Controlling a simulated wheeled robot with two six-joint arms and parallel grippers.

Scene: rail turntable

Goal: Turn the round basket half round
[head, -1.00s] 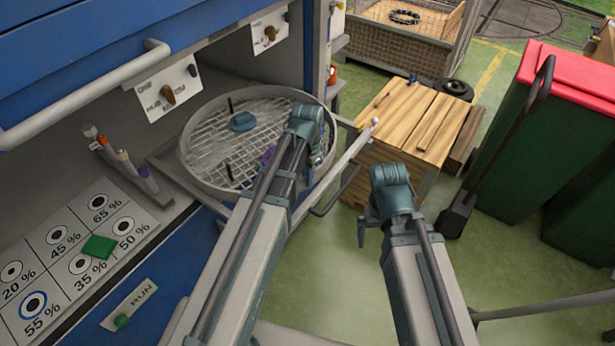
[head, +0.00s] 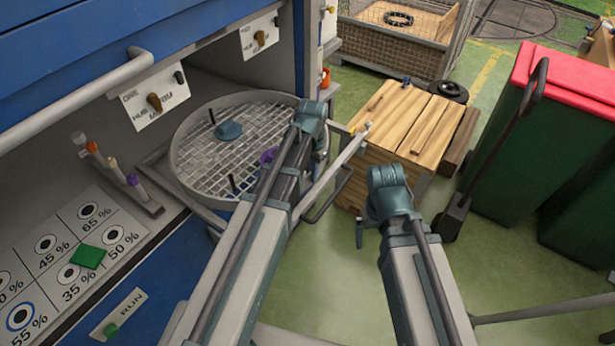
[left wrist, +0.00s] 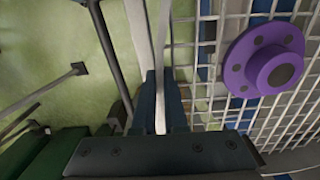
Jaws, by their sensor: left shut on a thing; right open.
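The round basket (head: 209,158), a grey ring with a wire mesh floor, sits at the blue machine's opening. A blue disc (head: 228,131), a purple flanged part (head: 268,156) and two dark pegs (head: 231,183) are in it. My left gripper (left wrist: 160,103) is shut on the basket's pale rim in the left wrist view, with the purple part on the mesh to its right. In the head view its wrist hides part of the basket's right side. My right gripper (head: 360,234) is open and empty, clear of the basket over the floor.
A wooden crate (head: 405,135) stands right of the basket. A green bin with a red lid (head: 575,75) is at far right.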

